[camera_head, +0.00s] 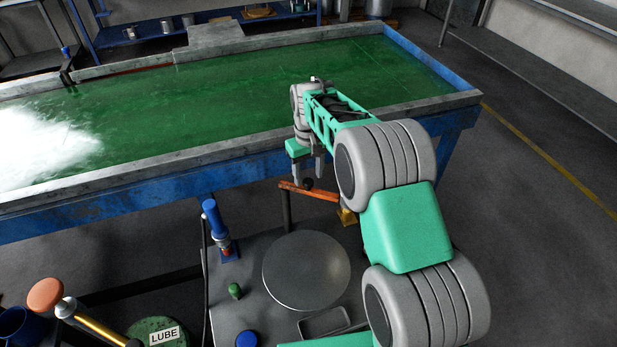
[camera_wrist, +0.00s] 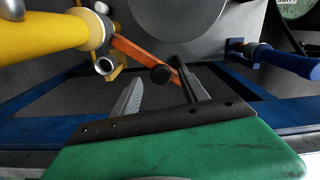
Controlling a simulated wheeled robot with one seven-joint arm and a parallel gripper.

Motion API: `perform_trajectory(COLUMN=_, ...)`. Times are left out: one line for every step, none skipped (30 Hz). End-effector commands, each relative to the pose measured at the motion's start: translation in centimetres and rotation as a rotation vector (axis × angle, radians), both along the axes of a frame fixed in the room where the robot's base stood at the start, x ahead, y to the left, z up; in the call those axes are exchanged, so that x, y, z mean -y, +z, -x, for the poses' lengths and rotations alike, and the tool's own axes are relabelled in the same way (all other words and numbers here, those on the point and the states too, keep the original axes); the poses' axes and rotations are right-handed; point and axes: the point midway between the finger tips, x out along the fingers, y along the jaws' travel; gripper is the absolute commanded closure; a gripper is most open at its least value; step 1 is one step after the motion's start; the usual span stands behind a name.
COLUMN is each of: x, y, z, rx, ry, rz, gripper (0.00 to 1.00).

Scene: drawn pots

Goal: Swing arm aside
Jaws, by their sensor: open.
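The orange swing arm (camera_head: 312,190) is a flat bar with a black knob (camera_head: 308,184) near its middle. In the head view its left end sits over a dark post, and its right end runs toward a gold block, partly behind my arm. In the wrist view the bar (camera_wrist: 140,56) slants down to the right, with the knob (camera_wrist: 161,75) near its lower end. My gripper (camera_head: 309,170) is open and points down just over the bar. In the wrist view the knob appears between its two fingers (camera_wrist: 157,88); I cannot tell whether they touch it.
A round grey plate (camera_head: 306,270) lies in front of the bar. A blue-handled lever (camera_head: 215,220) stands left, and a yellow cylinder (camera_wrist: 45,38) is close in the wrist view. A green-topped table (camera_head: 220,105) with blue sides runs behind. A LUBE can (camera_head: 162,335) is front left.

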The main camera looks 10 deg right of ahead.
Motion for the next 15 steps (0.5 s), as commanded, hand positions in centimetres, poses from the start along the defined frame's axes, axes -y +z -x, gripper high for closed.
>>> perform_trajectory(x=0.0, y=1.0, z=-0.1, rx=0.005, ry=0.0, rz=-0.001, gripper=0.48)
perform_trajectory(x=0.0, y=1.6, z=-0.1, rx=0.005, ry=0.0, rz=-0.001, gripper=0.48)
perform_trajectory(x=0.0, y=2.5, z=-0.1, rx=0.005, ry=0.0, rz=-0.001, gripper=0.48)
perform_trajectory(x=0.0, y=3.1, z=-0.1, rx=0.006, ry=0.0, rz=-0.001, gripper=0.48)
perform_trajectory(x=0.0, y=3.7, z=-0.1, rx=0.005, ry=0.0, rz=-0.001, gripper=0.48)
perform_trajectory(x=0.0, y=4.4, z=-0.1, rx=0.004, ry=0.0, rz=0.0, gripper=0.48)
perform_trajectory(x=0.0, y=4.9, z=-0.1, rx=0.003, ry=0.0, rz=0.0, gripper=0.48)
perform_trajectory(x=0.0, y=5.3, z=-0.1, rx=0.003, ry=0.0, rz=0.0, gripper=0.48)
perform_trajectory(x=0.0, y=5.7, z=0.0, rx=0.002, ry=0.0, rz=0.0, gripper=0.48)
perform_trajectory(x=0.0, y=5.9, z=0.0, rx=0.001, ry=0.0, rz=0.0, gripper=0.48)
perform_trajectory(x=0.0, y=6.0, z=0.0, rx=0.0, ry=0.0, rz=0.0, gripper=0.48)
perform_trajectory(x=0.0, y=6.2, z=0.0, rx=0.0, ry=0.0, rz=0.0, gripper=0.48)
perform_trajectory(x=0.0, y=6.2, z=0.0, rx=0.0, ry=0.0, rz=0.0, gripper=0.48)
perform_trajectory(x=0.0, y=6.2, z=0.0, rx=0.0, ry=0.0, rz=0.0, gripper=0.48)
perform_trajectory(x=0.0, y=6.2, z=0.0, rx=0.0, ry=0.0, rz=0.0, gripper=0.48)
